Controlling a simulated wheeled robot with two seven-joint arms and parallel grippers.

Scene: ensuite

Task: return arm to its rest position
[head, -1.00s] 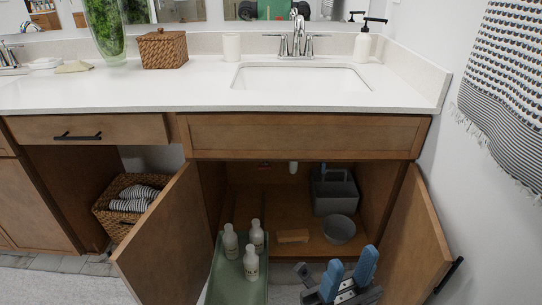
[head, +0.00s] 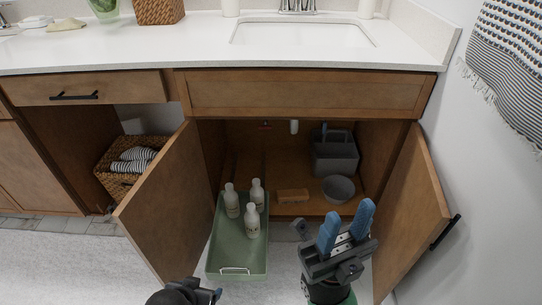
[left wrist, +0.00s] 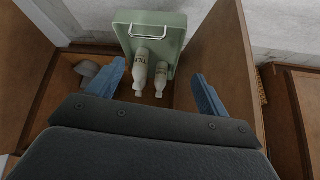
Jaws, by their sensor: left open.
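My left gripper (head: 214,294) shows only partly at the bottom edge of the head view, in front of the green tray. In the left wrist view its two blue fingers (left wrist: 157,88) are wide apart with nothing between them that they touch. My right gripper (head: 350,211) is in front of the open cabinet, below the grey bowl (head: 338,189) in the picture. Its two blue fingers stand apart and hold nothing visible. The rest of both arms is mostly out of view.
The open left door (head: 165,210) and right door (head: 415,215) flank the cabinet. The green tray (head: 238,263) holds three white bottles (head: 252,222) and sticks out at the front. A brown block (head: 292,196) and grey caddy (head: 335,155) are inside. Floor is clear at left.

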